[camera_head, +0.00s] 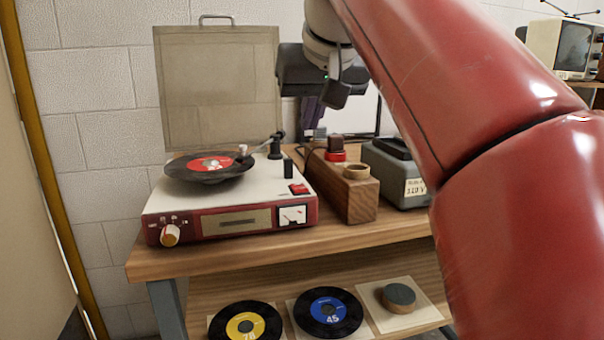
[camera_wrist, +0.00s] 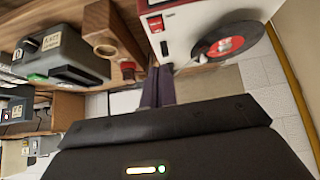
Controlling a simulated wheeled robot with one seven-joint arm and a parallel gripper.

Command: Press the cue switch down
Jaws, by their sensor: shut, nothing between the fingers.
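The record player (camera_head: 235,222) stands on the wooden bench with its lid raised and a black record (camera_head: 210,168) with a red label on its platter. A small red switch (camera_head: 299,189) sits at the right of its cream top, with a short black upright piece (camera_head: 288,168) behind it; I cannot tell which is the cue switch. The wrist view also shows the red switch (camera_wrist: 154,23) and the black piece (camera_wrist: 164,48). My gripper (camera_head: 311,118) is above the bench, beyond the player's right side, partly hidden by my wrist. Its dark fingers (camera_wrist: 157,70) are together and empty.
The tonearm (camera_head: 262,145) lies near the record. A wooden block with a round ring (camera_head: 350,190) and a grey labelled box (camera_head: 385,178) stand right of the player. Several items, including a blue-labelled record (camera_head: 328,307), lie on the lower shelf. My arm covers the right side.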

